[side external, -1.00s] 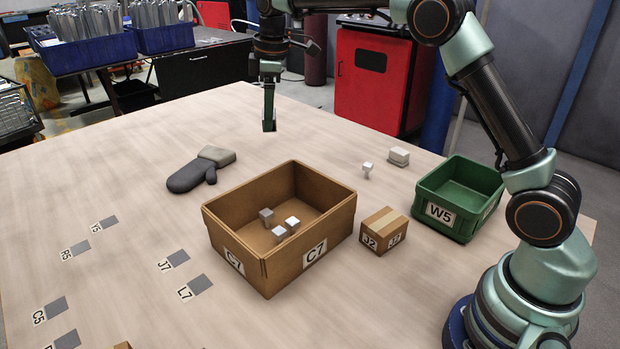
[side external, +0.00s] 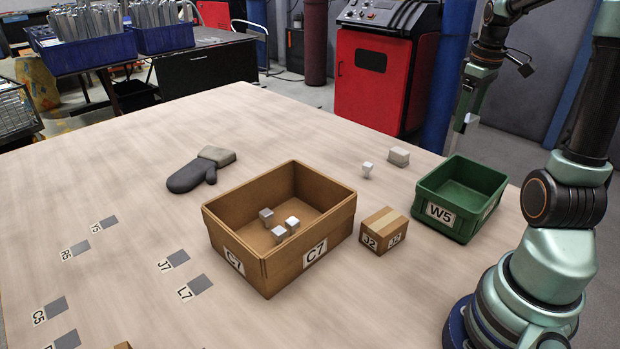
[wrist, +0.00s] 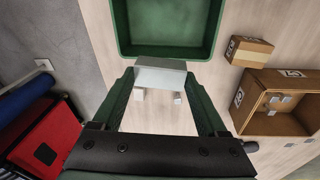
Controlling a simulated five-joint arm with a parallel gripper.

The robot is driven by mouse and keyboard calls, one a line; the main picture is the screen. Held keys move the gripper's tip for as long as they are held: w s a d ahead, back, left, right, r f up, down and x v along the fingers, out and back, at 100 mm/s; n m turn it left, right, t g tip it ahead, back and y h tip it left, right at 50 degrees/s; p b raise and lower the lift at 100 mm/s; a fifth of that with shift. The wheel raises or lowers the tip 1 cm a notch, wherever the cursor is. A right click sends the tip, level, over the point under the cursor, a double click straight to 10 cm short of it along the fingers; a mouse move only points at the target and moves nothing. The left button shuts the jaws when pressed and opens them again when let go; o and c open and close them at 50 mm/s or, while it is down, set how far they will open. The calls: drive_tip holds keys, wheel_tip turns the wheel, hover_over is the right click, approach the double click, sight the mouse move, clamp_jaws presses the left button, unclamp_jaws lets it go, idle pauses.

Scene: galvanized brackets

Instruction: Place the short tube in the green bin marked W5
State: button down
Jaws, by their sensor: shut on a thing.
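My gripper (side external: 461,130) is shut on a short silver-grey piece, the short tube (wrist: 160,74), which spans between its fingertips in the wrist view. In the side view the tube (side external: 471,120) shows as a small pale patch at the fingers, partly hidden. The green bin (side external: 438,213) marked W5 stands on the table at the right, empty as far as I can see. My gripper is above the table at the bin's back-left side. In the wrist view the bin (wrist: 166,53) lies just beyond the fingertips; the tube overlaps its near rim there.
A brown bin marked C7 (side external: 225,240) holds several small grey pieces. A small carton marked J2 (side external: 383,232) stands between the bins. Two pale small pieces (side external: 367,169) (side external: 398,156) lie behind it. A dark glove (side external: 195,175) lies at the back left.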

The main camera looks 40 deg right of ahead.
drive_tip(key=s+f+m, duration=0.1)
drive_tip(key=s, duration=0.2)
approach(460, 194)
drive_tip(key=a, duration=0.3)
drive_tip(key=a+f, duration=0.1)
drive_tip(key=a, duration=0.1)
drive_tip(key=shift+s, duration=0.3)
drive_tip(key=shift+f, duration=2.35)
unclamp_jaws()
drive_tip(key=shift+f, duration=0.1)
